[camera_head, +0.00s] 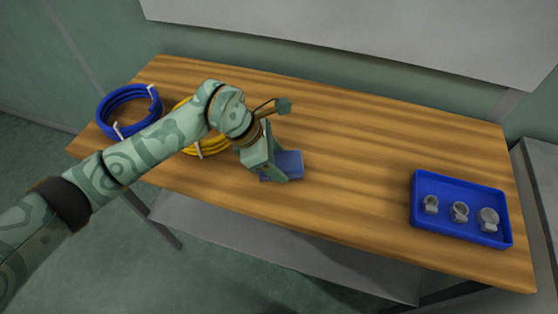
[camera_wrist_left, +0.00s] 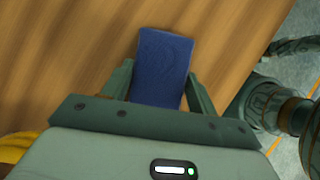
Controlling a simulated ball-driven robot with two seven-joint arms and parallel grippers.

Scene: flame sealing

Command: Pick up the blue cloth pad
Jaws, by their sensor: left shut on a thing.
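The blue cloth pad (camera_head: 291,163) is a flat dark-blue block near the front edge of the wooden table, left of the middle. My left gripper (camera_head: 277,172) is over it, with its fingers at the pad. In the left wrist view the pad (camera_wrist_left: 162,62) lies between the two fingers of the gripper (camera_wrist_left: 160,80), which are shut on its sides. Its near end is hidden behind the gripper body. I cannot tell whether the pad touches the table. My right gripper is not in view.
A blue coiled hose (camera_head: 128,111) and a yellow coiled hose (camera_head: 213,146) lie at the table's left, the yellow one partly behind my left arm. A blue tray (camera_head: 461,182) with 3 grey clamp-like parts stands at the right. The middle of the wooden table (camera_head: 370,150) is clear.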

